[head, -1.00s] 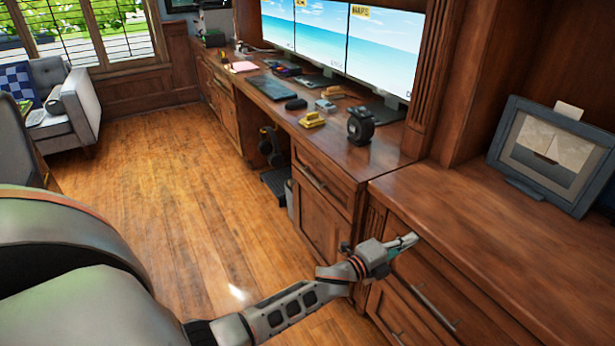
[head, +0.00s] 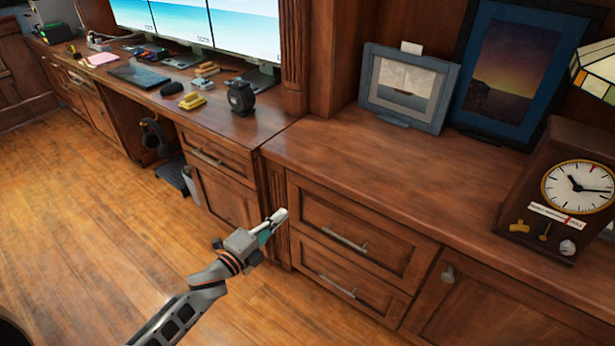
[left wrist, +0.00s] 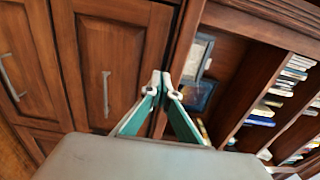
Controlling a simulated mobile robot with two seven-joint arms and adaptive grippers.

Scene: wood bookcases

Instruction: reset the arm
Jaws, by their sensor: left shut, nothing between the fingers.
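My left arm comes in from the bottom of the head view. Its gripper (head: 277,220) is in front of the wooden cabinet (head: 330,190), over the floor side of the drawers. In the left wrist view the gripper's two green fingers (left wrist: 162,85) meet at their pale tips, shut with nothing between them. Cabinet doors with metal handles (left wrist: 106,95) show behind them. My right gripper is in neither view.
On the counter stand a framed sailboat picture (head: 405,87), a dark framed picture (head: 515,75) and a wooden clock (head: 560,195). Monitors (head: 205,25) and small items line the desk at left. The wooden floor (head: 100,230) is clear.

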